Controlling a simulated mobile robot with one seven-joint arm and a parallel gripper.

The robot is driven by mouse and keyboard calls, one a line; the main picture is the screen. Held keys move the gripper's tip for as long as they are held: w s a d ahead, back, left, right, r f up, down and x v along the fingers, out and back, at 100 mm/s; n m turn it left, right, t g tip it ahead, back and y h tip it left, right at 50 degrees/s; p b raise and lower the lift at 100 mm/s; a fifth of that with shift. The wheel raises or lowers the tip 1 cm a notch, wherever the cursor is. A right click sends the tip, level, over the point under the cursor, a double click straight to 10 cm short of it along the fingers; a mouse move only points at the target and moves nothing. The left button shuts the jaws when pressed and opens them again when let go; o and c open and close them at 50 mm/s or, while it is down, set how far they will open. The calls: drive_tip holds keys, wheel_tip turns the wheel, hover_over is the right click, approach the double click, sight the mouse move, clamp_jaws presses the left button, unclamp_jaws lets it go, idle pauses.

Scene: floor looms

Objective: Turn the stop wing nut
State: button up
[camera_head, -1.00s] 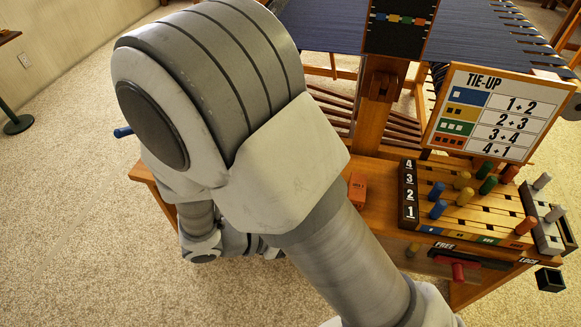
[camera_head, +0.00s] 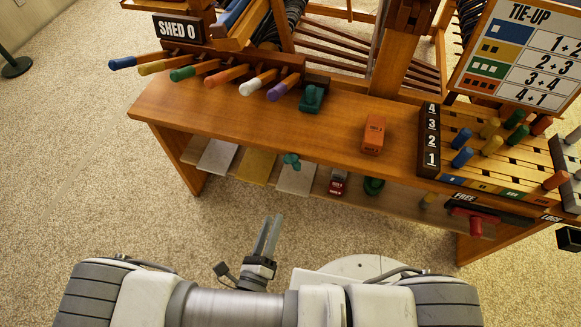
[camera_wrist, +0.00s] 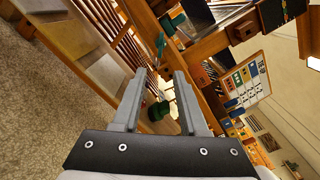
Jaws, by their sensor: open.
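A teal, wing-shaped piece (camera_head: 291,160), which looks like the stop wing nut, sits at the front edge of the wooden bench, below its top. It seems to show in the wrist view too, as a thin teal shape (camera_wrist: 160,45) beyond the fingertips. My gripper (camera_head: 270,222) is in front of the bench and lower in the picture, apart from the wing nut. In the wrist view its two fingers (camera_wrist: 160,75) are parted with nothing between them.
The bench top (camera_head: 230,115) holds a green block (camera_head: 312,97) and an orange block (camera_head: 373,134). Coloured levers (camera_head: 210,74) line its back left. Below, a shelf carries pale and yellow plates, a small red item (camera_head: 338,182) and a dark green piece (camera_head: 374,185). Carpet in front is clear.

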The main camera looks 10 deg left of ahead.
sight(291, 166)
drive_tip(key=w, duration=0.5)
drive_tip(key=w+d+b, duration=0.1)
drive_tip(key=w, duration=0.5)
drive_tip(key=w+b, duration=0.1)
drive_tip(key=w, duration=0.5)
drive_tip(key=shift+d, duration=0.2)
drive_tip(key=shift+s, duration=0.1)
clamp_jaws()
